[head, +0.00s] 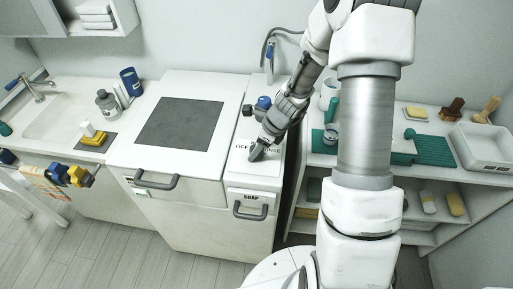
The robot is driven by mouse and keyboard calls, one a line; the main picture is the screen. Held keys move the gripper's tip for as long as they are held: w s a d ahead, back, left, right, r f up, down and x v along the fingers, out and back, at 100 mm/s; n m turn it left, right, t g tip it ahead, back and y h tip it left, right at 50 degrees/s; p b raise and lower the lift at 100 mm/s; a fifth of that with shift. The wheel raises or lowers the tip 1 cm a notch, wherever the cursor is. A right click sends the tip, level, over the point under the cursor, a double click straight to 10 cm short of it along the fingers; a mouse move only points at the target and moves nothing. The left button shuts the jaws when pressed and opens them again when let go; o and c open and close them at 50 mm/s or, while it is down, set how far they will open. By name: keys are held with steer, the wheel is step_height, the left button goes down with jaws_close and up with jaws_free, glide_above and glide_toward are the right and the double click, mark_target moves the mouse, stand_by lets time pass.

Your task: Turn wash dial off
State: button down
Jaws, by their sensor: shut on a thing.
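The wash dial's panel (240,157) is the white top of the narrow unit at the right of the washer. It carries printed words that read OFF on the left and what looks like RINSE on the right. My gripper (259,148) reaches down from the upper right onto this panel, between the two words. It is shut on the wash dial, which is mostly hidden by the fingers. The dial's exact pointing direction cannot be told.
A blue knob (263,103) and a hose tap (269,62) stand behind the panel. The washer's dark-topped lid (180,122) is shut at left. A handled SOAP drawer (250,206) is below. A shelf unit (430,181) with a white bin (484,147) stands at right.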

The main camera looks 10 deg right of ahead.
steer(key=n+g, duration=0.1)
steer(key=n, duration=0.1)
steer(key=n+g, duration=0.1)
steer(key=n, duration=0.2)
steer(key=shift+n+y+p, duration=0.3)
steer(key=shift+p, duration=0.05)
steer(key=n+g, duration=0.2)
steer(key=n, duration=0.3)
steer(key=shift+n, duration=0.4)
steer(key=shift+c, duration=1.4)
jaws_free()
steer(key=v, duration=1.7)
steer(key=shift+w+r+b, duration=0.25)
steer(key=shift+w+b, duration=0.05)
steer(key=shift+w, duration=0.05)
steer(key=shift+a, duration=0.15)
